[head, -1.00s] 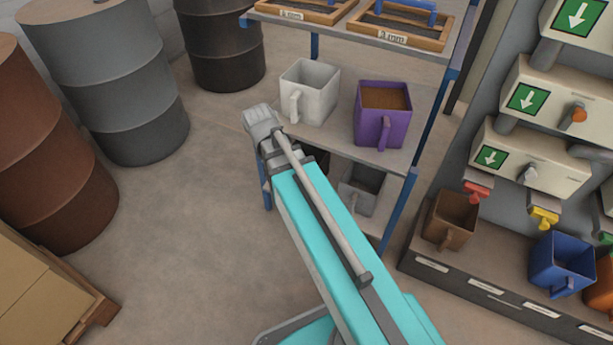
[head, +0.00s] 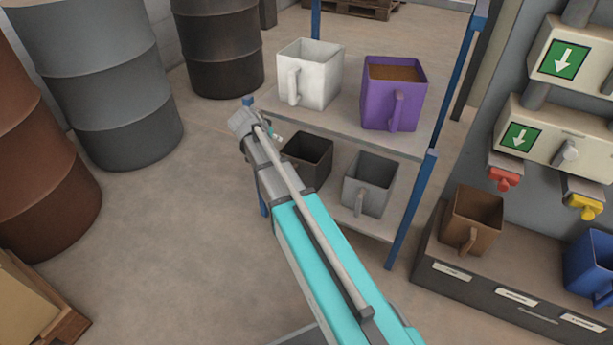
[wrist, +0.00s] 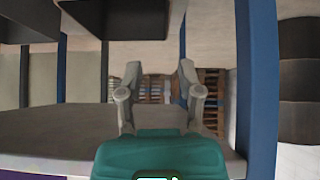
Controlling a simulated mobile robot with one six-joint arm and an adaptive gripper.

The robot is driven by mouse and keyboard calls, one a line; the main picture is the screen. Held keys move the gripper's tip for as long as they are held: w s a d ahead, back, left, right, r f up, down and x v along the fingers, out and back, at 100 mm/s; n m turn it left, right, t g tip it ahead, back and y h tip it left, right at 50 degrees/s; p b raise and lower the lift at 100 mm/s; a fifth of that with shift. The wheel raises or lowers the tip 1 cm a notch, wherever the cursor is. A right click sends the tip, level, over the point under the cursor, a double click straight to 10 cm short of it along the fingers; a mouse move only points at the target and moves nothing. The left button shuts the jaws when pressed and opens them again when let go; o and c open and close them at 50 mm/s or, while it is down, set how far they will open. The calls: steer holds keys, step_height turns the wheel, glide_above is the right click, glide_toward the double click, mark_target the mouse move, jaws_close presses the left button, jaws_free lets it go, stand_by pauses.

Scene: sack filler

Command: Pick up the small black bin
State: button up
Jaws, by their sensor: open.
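The small black bin (head: 309,158) stands upright on the lower shelf of the blue-posted rack, left of a grey bin (head: 369,184). My arm crosses in front of its left side and hides part of it. My gripper (head: 277,136) is mostly hidden behind my wrist in the head view, at the rack's left side. The wrist view looks upside down. There my gripper (wrist: 160,75) has its two fingers apart with nothing between them. The black bin (wrist: 118,18) shows at the top of that view, beyond the fingers and apart from them.
The upper shelf (head: 338,126) holds a white bin (head: 309,75) and a purple bin (head: 392,95) with brown contents. A blue post (head: 410,208) stands at the front right. Drums (head: 95,80) stand at left. A brown bin (head: 472,219) sits on the dispenser ledge.

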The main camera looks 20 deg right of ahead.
steer(key=shift+w+d+f+m+t+b, duration=0.15)
steer(key=shift+w+f+b, duration=0.2)
steer(key=shift+w, duration=0.15)
steer(key=shift+w+d+f+m+t+b, duration=0.2)
steer(key=shift+w+f, duration=0.1)
steer(key=shift+w, duration=0.2)
steer(key=b, duration=0.5)
glide_toward(287, 143)
steer(key=x, duration=0.4)
steer(key=shift+w+a, duration=0.1)
steer(key=shift+w, duration=0.05)
steer(key=shift+b+x, duration=0.55)
steer(key=shift+x, duration=0.3)
steer(key=shift+b+x, duration=1.85)
steer(key=shift+x, duration=0.75)
steer(key=shift+r, duration=0.1)
jaws_close()
